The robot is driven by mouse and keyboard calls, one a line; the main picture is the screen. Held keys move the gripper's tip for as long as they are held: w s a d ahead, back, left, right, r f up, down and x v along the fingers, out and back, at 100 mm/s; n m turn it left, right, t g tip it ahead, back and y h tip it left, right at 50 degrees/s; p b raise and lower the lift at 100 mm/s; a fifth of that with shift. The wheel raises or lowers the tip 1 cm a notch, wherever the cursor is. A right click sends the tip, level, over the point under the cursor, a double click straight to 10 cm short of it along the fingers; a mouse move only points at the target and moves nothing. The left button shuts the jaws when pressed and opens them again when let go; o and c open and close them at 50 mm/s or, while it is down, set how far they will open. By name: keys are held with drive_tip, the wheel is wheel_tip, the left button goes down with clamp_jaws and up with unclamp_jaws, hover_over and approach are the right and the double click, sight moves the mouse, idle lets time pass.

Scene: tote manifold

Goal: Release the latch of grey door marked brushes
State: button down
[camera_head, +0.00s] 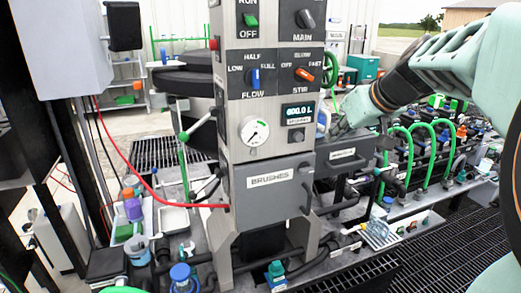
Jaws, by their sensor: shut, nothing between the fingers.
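The grey door marked BRUSHES (265,205) is on the lower front of the grey column and looks closed. A dark curved handle (307,199) is at its right edge; I cannot tell a separate latch piece from it. My arm reaches in from the right, and my gripper (338,128) is at its end, right of the column and above and to the right of the door. It is shut and empty, apart from the door and handle. Its fingertips are small and hard to make out against the background.
A dark labelled box (343,156) sticks out right of the door, below my gripper. Above the door are a round gauge (254,131), a display (297,114) and switches. Green hoses (424,140) stand at right. A red hose (135,170) runs to the column's left. Bottles crowd the bench below.

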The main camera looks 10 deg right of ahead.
idle(0.4)
drive_tip(key=p, duration=0.1)
hover_over(310, 166)
drive_tip(key=s, duration=0.3)
wheel_tip(310, 166, down, 6)
drive_tip(key=f, duration=0.4)
drive_tip(key=shift+w+d, duration=0.2)
drive_tip(key=shift+f, duration=0.55)
drive_tip(key=shift+w+d+f+m+y+b, duration=0.15)
drive_tip(key=shift+d+m+y+b, duration=0.45)
drive_tip(key=shift+b, duration=0.9)
